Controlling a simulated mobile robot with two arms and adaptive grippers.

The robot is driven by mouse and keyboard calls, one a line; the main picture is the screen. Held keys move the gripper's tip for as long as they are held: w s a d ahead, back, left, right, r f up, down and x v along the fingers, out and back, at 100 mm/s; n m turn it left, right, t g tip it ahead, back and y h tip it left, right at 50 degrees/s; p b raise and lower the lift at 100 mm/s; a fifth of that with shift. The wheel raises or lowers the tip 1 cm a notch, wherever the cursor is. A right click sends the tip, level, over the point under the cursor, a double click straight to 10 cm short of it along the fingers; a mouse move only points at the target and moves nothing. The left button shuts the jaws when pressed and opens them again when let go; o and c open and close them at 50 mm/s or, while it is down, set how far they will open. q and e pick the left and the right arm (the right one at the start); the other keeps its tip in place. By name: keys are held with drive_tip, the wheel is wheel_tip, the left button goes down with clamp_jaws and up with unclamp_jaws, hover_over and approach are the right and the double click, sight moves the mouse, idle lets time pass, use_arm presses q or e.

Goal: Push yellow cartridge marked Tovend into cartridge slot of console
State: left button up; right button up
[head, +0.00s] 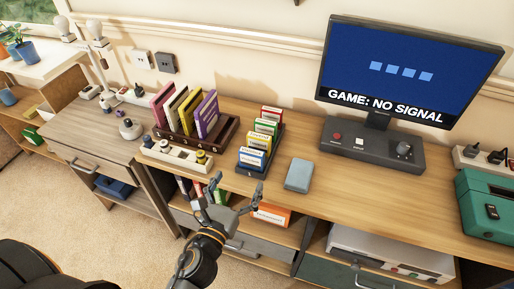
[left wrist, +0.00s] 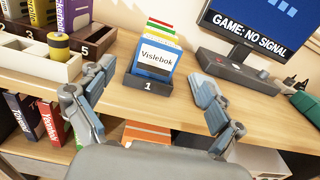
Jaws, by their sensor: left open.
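A yellow cartridge (head: 261,140) stands in a dark rack (head: 241,168) between green and blue cartridges; I cannot read its label. In the left wrist view, the front blue cartridge (left wrist: 155,58) reads "Vislebok" and mostly hides those behind it. The rack front is marked 1. The grey console (head: 372,147) stands under the monitor, with a red button, a white button and a dark knob; I cannot make out its slot. My left gripper (head: 236,188) is open and empty, in front of the desk edge below the rack. Its fingers (left wrist: 157,108) are spread wide. My right gripper is not in view.
The monitor (head: 405,68) reads "GAME: NO SIGNAL". A brown book holder (head: 223,135) and a pale tray (head: 173,156) stand left of the rack. A light blue box (head: 299,175) lies to its right. A green case (head: 487,205) stands far right. The desk's front middle is clear.

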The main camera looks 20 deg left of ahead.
use_arm(q)
drive_tip(key=w+r, duration=0.1)
drive_tip(key=w, duration=0.1)
drive_tip(key=p, duration=0.2)
approach(256, 142)
drive_tip(key=w, duration=0.1)
drive_tip(key=w+r, duration=0.1)
drive_tip(key=shift+w+d+r, duration=0.1)
drive_tip(key=shift+w+d, duration=0.1)
drive_tip(key=shift+w, duration=0.2)
drive_tip(key=shift+w+d+p, duration=0.2)
drive_tip(key=shift+w+p, duration=0.3)
drive_tip(key=shift+w, duration=2.5)
drive_tip(key=c, duration=1.3)
drive_tip(key=shift+r, duration=0.1)
